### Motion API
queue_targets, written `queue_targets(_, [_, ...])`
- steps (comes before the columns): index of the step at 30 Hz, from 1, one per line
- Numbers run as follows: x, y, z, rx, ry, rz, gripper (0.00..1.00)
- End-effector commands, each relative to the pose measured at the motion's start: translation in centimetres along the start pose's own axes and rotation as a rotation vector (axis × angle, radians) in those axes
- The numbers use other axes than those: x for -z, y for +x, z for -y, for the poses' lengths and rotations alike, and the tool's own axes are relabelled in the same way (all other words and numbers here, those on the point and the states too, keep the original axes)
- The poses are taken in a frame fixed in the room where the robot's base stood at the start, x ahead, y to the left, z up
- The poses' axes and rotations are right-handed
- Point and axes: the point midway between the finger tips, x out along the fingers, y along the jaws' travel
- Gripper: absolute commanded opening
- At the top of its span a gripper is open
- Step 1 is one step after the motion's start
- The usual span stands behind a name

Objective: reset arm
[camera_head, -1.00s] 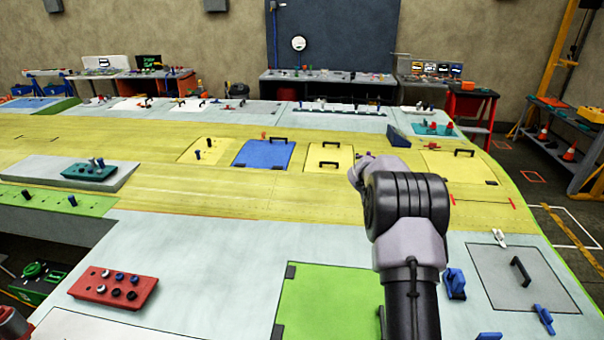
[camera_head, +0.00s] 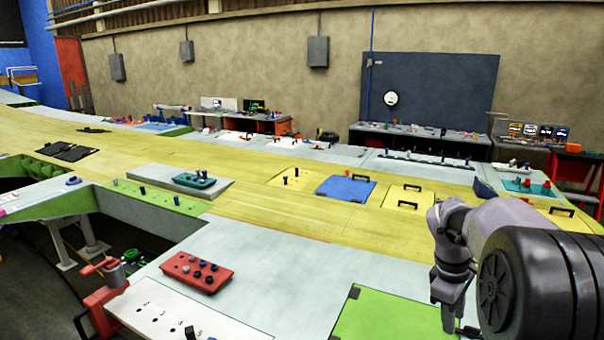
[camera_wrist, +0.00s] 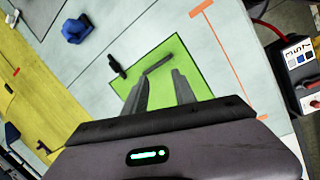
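My arm shows at the lower right in the head view, bent, with its end pointing down. My gripper (camera_head: 449,318) hangs above the near work surface by the green panel (camera_head: 385,318). In the wrist view its two grey fingers (camera_wrist: 161,88) stand apart with nothing held between them. Beyond the fingertips lie the green panel (camera_wrist: 190,75) and a dark bar handle (camera_wrist: 158,65). I cannot tell the exact height of the fingertips above the panel.
A red block with knobs (camera_head: 197,272) lies on the pale surface left of my arm. A red vise (camera_head: 103,300) stands at the near left edge. A blue object (camera_wrist: 76,29) shows in the wrist view. The yellow wing surface (camera_head: 290,222) beyond has blue and yellow panels.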

Motion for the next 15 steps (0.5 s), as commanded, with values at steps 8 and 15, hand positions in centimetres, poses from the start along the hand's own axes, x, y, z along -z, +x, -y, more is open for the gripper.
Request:
queue_targets(8, [1.7, 0.0, 16.8, 0.035, 0.478, -0.292, 0.33])
queue_targets(15, [-0.4, 6.3, 33.9, 0.272, 0.964, -0.547, 0.33])
